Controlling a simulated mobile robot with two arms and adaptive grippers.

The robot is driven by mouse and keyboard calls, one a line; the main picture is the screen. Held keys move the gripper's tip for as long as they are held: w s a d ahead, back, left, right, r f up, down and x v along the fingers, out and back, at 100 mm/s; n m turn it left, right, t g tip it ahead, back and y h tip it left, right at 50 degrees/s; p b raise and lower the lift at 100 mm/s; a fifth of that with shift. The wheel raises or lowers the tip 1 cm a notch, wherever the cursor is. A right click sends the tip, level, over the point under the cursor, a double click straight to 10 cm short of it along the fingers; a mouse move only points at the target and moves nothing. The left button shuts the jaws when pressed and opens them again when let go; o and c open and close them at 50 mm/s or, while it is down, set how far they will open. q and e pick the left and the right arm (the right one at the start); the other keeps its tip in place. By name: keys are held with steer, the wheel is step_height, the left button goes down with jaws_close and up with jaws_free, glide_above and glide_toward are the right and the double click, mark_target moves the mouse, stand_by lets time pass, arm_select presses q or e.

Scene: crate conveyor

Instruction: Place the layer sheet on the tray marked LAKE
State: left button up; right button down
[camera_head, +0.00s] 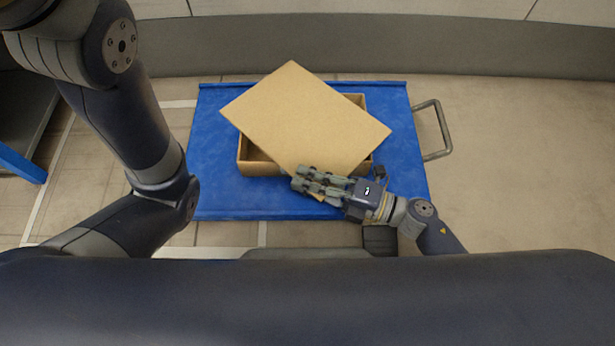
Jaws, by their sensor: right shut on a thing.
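The layer sheet (305,115) is a flat tan cardboard rectangle, turned at an angle above a shallow tan tray (258,168). It covers most of the tray; parts of the tray's rim show at the lower left, upper right and lower right. I cannot tell whether sheet and tray touch, and no LAKE marking is visible. My right gripper (305,182) is shut on the sheet's near corner. My left arm comes in from the left and bends down, but its gripper is not in view.
The tray stands on a blue cart top (215,190) with a grey metal handle (437,130) on its right side. A grey wall base (400,45) runs behind it. Tiled floor is free to the right. Another blue edge (22,165) shows at the far left.

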steer(key=shift+f+b, duration=0.3)
steer(key=shift+f, duration=0.15)
steer(key=c, duration=1.7)
jaws_free()
steer(key=shift+d, duration=0.1)
steer(key=v, duration=1.1)
steer(key=shift+s+d, duration=0.2)
steer(key=shift+d, duration=0.15)
steer(key=shift+r, duration=0.1)
